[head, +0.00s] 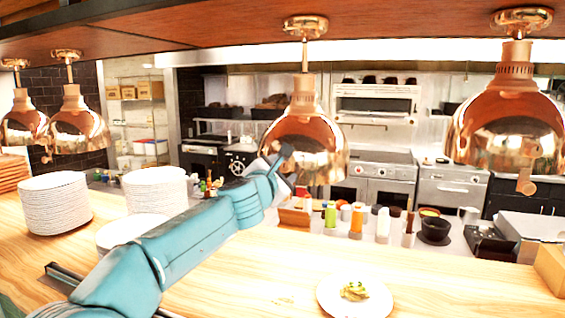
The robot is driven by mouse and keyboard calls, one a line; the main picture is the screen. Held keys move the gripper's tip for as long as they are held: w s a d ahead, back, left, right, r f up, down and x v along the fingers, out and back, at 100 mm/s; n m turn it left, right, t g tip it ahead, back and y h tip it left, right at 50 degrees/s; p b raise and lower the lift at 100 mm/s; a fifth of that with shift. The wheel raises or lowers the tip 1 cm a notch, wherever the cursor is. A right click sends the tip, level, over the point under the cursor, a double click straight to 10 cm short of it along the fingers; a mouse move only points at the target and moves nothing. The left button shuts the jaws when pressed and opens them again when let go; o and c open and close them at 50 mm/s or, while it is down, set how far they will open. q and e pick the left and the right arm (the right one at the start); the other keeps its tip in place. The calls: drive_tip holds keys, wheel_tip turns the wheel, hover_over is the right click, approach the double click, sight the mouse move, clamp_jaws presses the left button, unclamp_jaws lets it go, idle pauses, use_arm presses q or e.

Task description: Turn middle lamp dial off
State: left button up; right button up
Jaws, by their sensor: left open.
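The middle copper heat lamp (318,135) hangs from the wooden shelf overhead, near the picture's centre. My left arm reaches in from the lower left. My left gripper (284,160) is open, with its fingers in front of the lamp's lower left side. I cannot tell whether it touches the lamp or dial. My right gripper is not in view.
Another copper lamp (510,125) with a visible dial (525,183) hangs at right, and two more hang at left. Plate stacks (54,203) stand on the wooden counter (440,290). A plate with food (335,300) is in front. Bottles (357,220) stand behind the counter.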

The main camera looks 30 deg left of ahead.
use_arm(q)
drive_tip(key=shift+w+a, duration=0.15)
drive_tip(key=shift+w, duration=0.7)
drive_tip(key=shift+s, duration=0.1)
clamp_jaws()
